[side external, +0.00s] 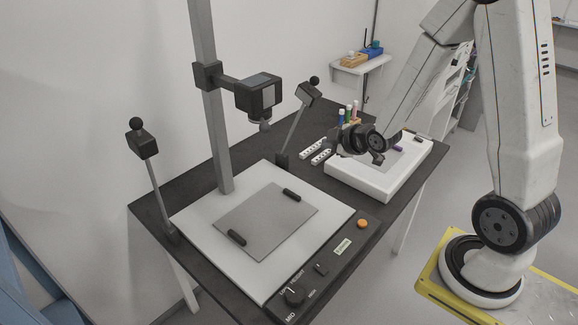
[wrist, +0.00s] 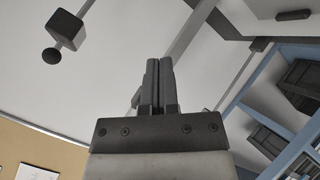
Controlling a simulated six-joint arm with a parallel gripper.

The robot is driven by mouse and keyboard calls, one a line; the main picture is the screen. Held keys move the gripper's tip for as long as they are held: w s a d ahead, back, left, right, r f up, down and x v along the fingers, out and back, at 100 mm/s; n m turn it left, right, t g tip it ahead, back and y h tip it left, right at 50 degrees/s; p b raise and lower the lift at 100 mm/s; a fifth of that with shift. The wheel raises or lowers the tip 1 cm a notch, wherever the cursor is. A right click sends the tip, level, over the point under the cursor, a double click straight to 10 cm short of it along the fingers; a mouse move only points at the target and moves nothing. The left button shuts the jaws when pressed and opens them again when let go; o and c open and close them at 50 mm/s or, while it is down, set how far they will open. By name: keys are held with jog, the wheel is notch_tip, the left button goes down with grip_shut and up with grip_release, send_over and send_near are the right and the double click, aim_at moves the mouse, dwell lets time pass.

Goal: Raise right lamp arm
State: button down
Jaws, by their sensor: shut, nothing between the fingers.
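The right lamp stands at the back of the black table in the side view. Its thin arm (side external: 296,130) leans up and to the right, with a dark box head (side external: 309,93) and a black ball knob (side external: 314,80) on top. My gripper (side external: 377,158) is to the right of this lamp, above the white tray, apart from the lamp. In the wrist view my gripper's fingers (wrist: 158,82) are together with nothing between them. A lamp head (wrist: 66,27) with a ball knob (wrist: 52,56) shows at upper left there, clear of the fingers; I cannot tell which lamp.
The left lamp (side external: 143,144) stands at the table's left edge. A grey column (side external: 209,110) carries a camera (side external: 258,93) over the baseboard (side external: 190,217). The white tray (side external: 345,181) and upright coloured tubes (side external: 348,112) are near my gripper. White strips (side external: 320,156) lie between lamp and tray.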

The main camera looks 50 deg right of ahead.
aim_at(317, 84)
jog(key=s+d+r+n+t+h, duration=0.1)
jog(key=s+d+r+n+t, duration=0.1)
jog(key=d+r+n+t, duration=0.2)
jog(key=d+n+t, duration=0.3)
jog(key=d+t, duration=0.1)
jog(key=d, duration=0.2)
jog(key=shift+r+n+t+h, duration=0.15)
jog(key=shift+n+t+h, duration=0.15)
jog(key=shift+h, duration=0.1)
jog(key=shift+w, duration=0.1)
jog(key=x, duration=1.3)
jog(key=shift+w+d+r, duration=0.1)
jog(key=shift+w+r, duration=0.05)
jog(key=shift+w, duration=0.25)
jog(key=shift+w+r, duration=0.1)
jog(key=shift+w, duration=0.05)
